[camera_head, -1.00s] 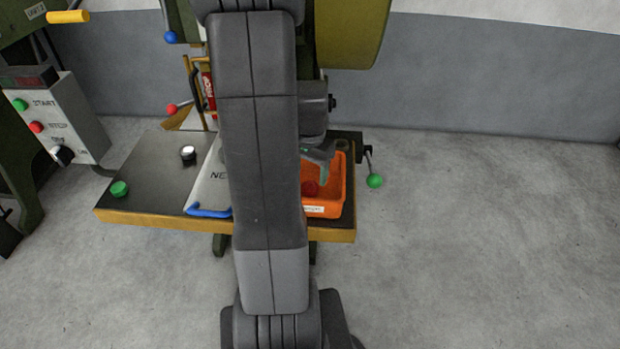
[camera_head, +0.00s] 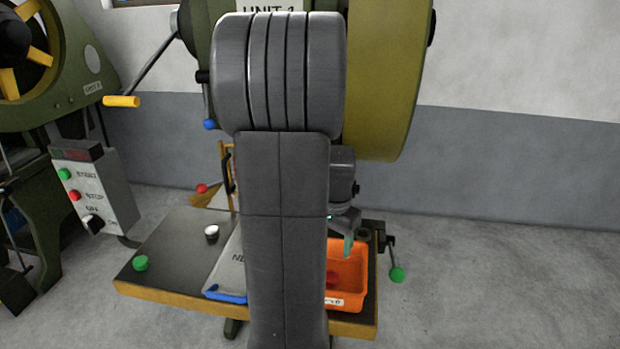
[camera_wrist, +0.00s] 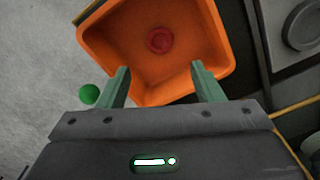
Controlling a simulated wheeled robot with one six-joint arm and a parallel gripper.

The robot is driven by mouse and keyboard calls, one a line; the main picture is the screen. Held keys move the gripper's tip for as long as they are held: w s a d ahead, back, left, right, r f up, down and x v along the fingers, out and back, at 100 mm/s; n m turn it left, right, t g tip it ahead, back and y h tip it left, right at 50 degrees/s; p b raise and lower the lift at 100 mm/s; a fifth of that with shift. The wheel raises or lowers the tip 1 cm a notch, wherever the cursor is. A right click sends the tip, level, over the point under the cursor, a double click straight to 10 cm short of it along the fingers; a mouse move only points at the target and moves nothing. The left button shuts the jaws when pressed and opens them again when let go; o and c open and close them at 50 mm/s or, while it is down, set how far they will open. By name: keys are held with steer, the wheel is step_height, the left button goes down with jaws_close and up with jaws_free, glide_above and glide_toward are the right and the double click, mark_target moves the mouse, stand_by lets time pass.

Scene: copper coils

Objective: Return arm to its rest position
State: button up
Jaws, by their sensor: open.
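My gripper (camera_wrist: 163,88) is open, with its two green fingers apart and nothing between them in the wrist view. In the head view my gripper (camera_head: 349,245) is above the orange bin at the right end of the table, partly hidden behind my own arm. The orange bin (camera_head: 357,263) holds a round red object (camera_head: 332,280). In the wrist view the bin (camera_wrist: 105,50) lies below and ahead of the fingertips, and the red object (camera_wrist: 160,40) sits on its floor. My arm's links stand upright across the middle of the head view.
The table (camera_head: 170,258) carries a green button (camera_head: 140,263), a white-topped knob (camera_head: 211,232) and a blue-edged tray (camera_head: 228,275). A green-knobbed lever (camera_head: 397,274) projects at the right. The press with its yellow-green wheel (camera_head: 385,80) stands behind my arm. Floor at right is clear.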

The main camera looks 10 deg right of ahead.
step_height(320, 180, down, 11)
steer(key=shift+f+b, duration=0.2)
steer(key=shift+b, duration=0.6)
steer(key=shift+w+r+p, duration=0.1)
steer(key=shift+r+p, duration=0.2)
steer(key=shift+r, duration=1.55)
steer(key=shift+f, duration=0.1)
